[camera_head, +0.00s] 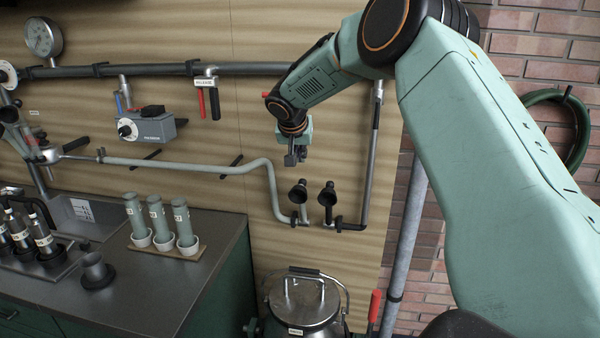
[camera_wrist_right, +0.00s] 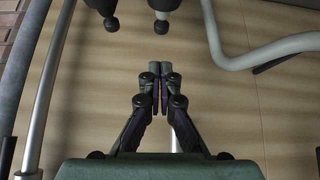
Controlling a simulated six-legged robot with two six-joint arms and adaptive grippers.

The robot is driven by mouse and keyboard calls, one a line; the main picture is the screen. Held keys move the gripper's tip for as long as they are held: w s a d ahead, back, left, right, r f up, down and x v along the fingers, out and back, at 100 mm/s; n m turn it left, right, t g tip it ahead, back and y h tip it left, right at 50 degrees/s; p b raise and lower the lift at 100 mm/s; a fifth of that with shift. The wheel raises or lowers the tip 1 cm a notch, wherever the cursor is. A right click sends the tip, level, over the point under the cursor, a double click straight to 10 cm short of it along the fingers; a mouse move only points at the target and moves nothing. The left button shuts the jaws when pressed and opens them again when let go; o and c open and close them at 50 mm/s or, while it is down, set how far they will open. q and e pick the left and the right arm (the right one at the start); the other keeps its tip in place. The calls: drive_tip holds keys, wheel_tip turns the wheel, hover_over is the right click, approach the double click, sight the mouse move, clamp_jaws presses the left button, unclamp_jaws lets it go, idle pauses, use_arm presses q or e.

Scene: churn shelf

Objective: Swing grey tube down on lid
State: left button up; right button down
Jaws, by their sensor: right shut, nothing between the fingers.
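A pale grey tube (camera_head: 190,165) runs along the wall panel from a joint at the left. The silver lid (camera_head: 304,302) sits on the metal churn, below and apart from both cups. My right gripper (camera_head: 295,158) is shut and empty above the cups, not touching either tube; its fingertips meet in the wrist view (camera_wrist_right: 160,72). My left gripper is not in view.
Black pegs (camera_head: 231,165) stick out from the panel. A red-handled lever (camera_head: 374,305) stands right of the churn. A vertical pipe (camera_head: 404,240) stands at the right.

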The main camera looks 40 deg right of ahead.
sight(302, 179)
drive_tip(key=shift+w+f, duration=0.15)
drive_tip(key=shift+f, duration=0.15)
drive_tip(key=p+x, duration=0.1)
drive_tip(key=x, duration=0.6)
drive_tip(key=shift+w+d+f, duration=0.15)
drive_tip(key=shift+w, duration=0.05)
drive_tip(key=shift+w+d+f+p, duration=0.1)
drive_tip(key=shift+f+p, duration=0.2)
drive_tip(key=shift+f, duration=0.05)
